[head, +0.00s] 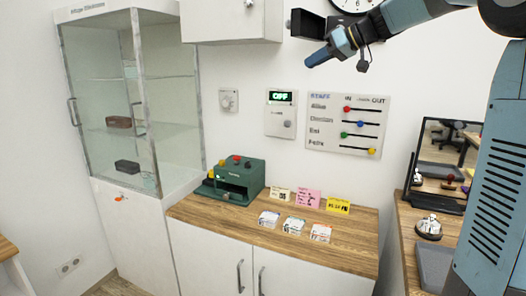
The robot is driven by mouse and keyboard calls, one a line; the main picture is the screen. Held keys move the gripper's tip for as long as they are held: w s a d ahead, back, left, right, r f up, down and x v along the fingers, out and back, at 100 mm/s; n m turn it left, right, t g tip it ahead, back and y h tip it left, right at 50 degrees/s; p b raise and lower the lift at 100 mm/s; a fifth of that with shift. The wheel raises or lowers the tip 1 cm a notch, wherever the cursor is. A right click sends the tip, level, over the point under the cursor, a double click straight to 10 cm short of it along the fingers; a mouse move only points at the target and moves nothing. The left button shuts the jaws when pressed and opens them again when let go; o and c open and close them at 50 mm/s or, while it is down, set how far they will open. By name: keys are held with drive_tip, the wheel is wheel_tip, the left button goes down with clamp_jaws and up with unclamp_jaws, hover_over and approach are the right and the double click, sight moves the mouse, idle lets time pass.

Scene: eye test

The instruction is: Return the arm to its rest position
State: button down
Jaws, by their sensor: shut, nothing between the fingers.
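My arm reaches in from the upper right, with its blue and dark links in front of the white wall. My gripper (309,63) is at the arm's lower left end, in the air above the wall panels and the counter. Its blue fingers look closed together and hold nothing. It touches nothing that I can see. A large blue-grey link of mine hides part of the right side.
A wooden counter (335,252) holds a green machine (238,181), cards and small packs. A glass cabinet (100,70) stands left. A white wall cupboard (232,20) and a black box (308,24) are close to my gripper.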

drive_tip(key=s+f+m+g+h, duration=0.1)
drive_tip(key=s+f+m+h, duration=0.15)
drive_tip(key=s+f, duration=0.45)
drive_tip(key=s+f+m+h, duration=0.2)
drive_tip(key=s+f+h, duration=0.15)
drive_tip(key=s, duration=0.45)
drive_tip(key=s+d+f+m+h, duration=0.2)
drive_tip(key=s+d+f, duration=0.2)
drive_tip(key=s+f, duration=0.3)
drive_tip(key=s+d+f+m+h, duration=0.2)
drive_tip(key=s+d+f, duration=0.2)
drive_tip(key=s, duration=0.9)
drive_tip(key=shift+d+f+h, duration=0.3)
drive_tip(key=shift+d+f, duration=0.05)
drive_tip(key=shift+f, duration=1.35)
